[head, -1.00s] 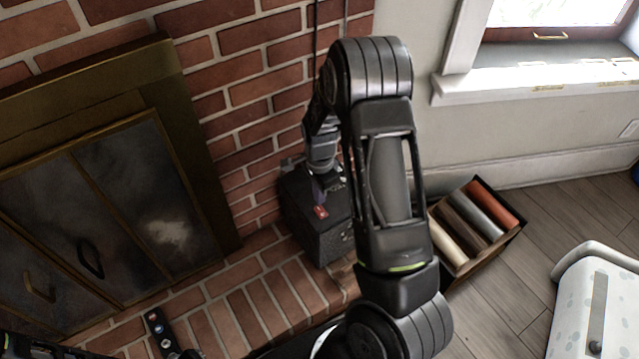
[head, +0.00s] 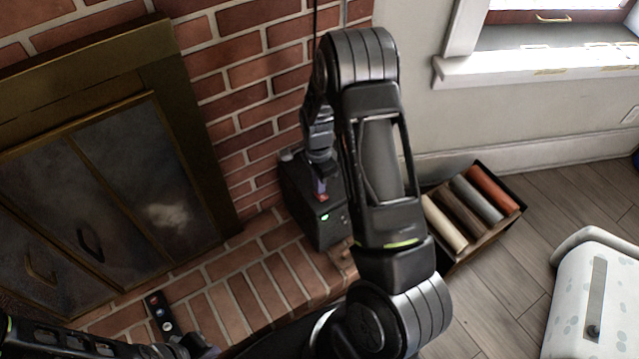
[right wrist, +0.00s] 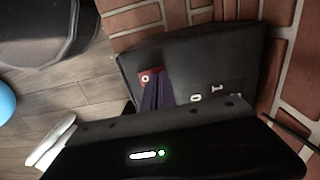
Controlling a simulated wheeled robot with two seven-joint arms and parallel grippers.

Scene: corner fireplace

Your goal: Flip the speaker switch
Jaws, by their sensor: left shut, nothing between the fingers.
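The speaker (head: 312,218) is a black box on the brick hearth beside the fireplace wall. A green light (head: 325,217) glows on its top. My right gripper (head: 320,190) points down at the speaker top, its fingers small and partly hidden. In the right wrist view, a red piece with a white mark (right wrist: 150,75), apparently the switch, shows at the dark purple fingers (right wrist: 155,93); contact is unclear. White O and I marks (right wrist: 207,93) lie beside it. I cannot tell if the right jaws are open. My left gripper (head: 190,349) is shut and empty at the bottom left.
A fireplace with dark doors (head: 110,195) is at left. A dark remote-like strip with buttons (head: 163,316) lies on the hearth. A box of coloured rolls (head: 470,215) stands right of the speaker. A white spotted object (head: 590,300) is at lower right.

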